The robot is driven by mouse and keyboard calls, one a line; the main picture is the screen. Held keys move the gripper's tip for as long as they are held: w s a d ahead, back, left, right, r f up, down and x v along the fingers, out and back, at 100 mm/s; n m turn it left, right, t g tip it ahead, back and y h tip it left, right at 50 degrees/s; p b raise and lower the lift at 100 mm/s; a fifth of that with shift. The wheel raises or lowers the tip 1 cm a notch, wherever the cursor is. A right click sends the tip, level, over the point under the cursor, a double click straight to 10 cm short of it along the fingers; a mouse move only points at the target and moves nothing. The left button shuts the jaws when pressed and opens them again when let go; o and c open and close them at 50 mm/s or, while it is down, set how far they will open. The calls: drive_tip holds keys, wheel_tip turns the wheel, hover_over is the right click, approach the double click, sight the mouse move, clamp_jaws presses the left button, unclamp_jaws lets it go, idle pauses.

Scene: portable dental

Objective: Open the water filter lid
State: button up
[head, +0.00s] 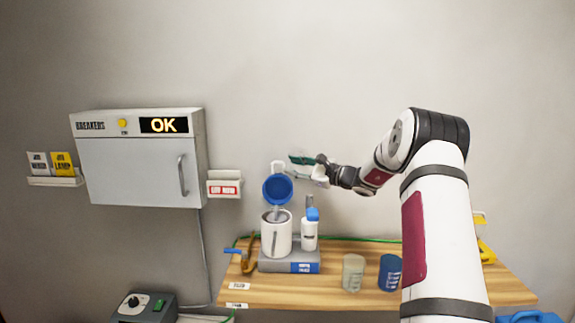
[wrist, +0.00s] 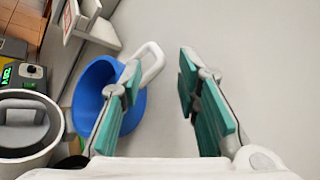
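The water filter is a white canister (head: 277,236) on a grey base (head: 289,262) on the wooden table. Its blue lid (head: 278,188) stands tipped up above the canister, with a white loop handle at its top. In the wrist view the lid (wrist: 95,92) shows its blue inside and the white handle (wrist: 151,62); the open canister (wrist: 48,130) is at the lower left. My gripper (head: 296,170) is beside the lid's handle, to its right. In the wrist view my gripper (wrist: 160,110) has its green fingers wide apart with nothing between them; the left finger overlaps the lid.
A white bottle with blue cap (head: 310,230) stands right of the canister. A clear cup (head: 353,272) and a blue cup (head: 390,272) stand further right on the table (head: 260,291). A breaker box (head: 140,170) and a small wall holder (head: 224,185) are at left.

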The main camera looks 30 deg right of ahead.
drive_tip(key=shift+x, duration=1.5)
